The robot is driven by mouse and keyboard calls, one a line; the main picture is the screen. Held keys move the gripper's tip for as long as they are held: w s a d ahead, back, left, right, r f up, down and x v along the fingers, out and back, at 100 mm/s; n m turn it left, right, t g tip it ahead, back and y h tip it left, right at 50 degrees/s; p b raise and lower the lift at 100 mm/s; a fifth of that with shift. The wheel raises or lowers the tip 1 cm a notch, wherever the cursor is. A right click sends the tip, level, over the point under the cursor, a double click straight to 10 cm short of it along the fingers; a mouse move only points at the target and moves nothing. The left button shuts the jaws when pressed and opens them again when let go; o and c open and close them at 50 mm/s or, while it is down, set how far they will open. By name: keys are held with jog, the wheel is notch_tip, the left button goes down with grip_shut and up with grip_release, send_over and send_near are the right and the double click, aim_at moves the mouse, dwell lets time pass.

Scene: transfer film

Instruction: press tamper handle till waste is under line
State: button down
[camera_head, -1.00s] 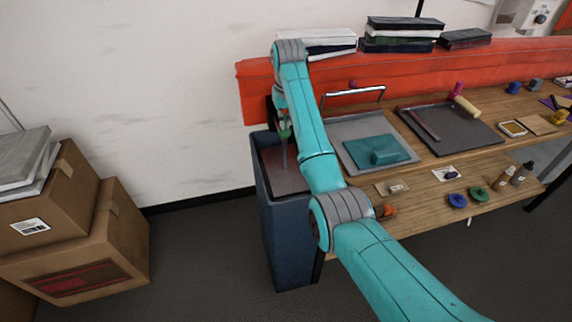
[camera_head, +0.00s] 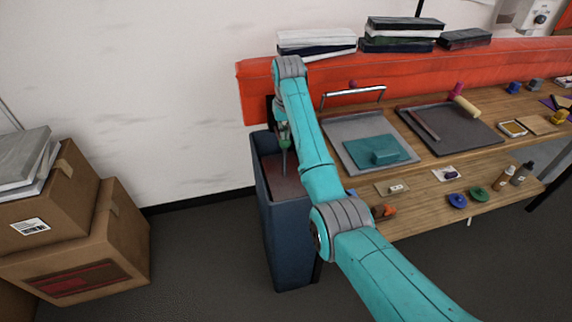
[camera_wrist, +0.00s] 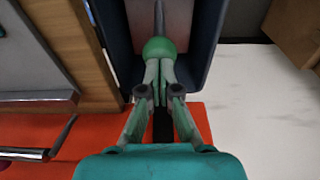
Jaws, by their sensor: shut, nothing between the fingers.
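The tamper has a round green knob (camera_wrist: 159,48) on a thin grey rod (camera_wrist: 158,16). The rod runs down to a reddish-brown surface (camera_wrist: 178,18) inside the tall dark blue bin (camera_head: 287,245). My gripper (camera_wrist: 160,70) is shut, with its fingertips together against or just above the knob and nothing between them. In the head view the green knob (camera_head: 285,143) is small and partly hidden by my arm, at the bin's mouth. Any waste and the line in the bin cannot be made out.
The wooden workbench (camera_head: 430,197), with a grey tray (camera_head: 345,130) and a teal block, stands right of the bin. A red padded ledge (camera_head: 450,65) runs behind. Cardboard boxes (camera_head: 112,240) stand at the left, with open floor between them and the bin.

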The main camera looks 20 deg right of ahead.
jog(key=shift+f, duration=1.25)
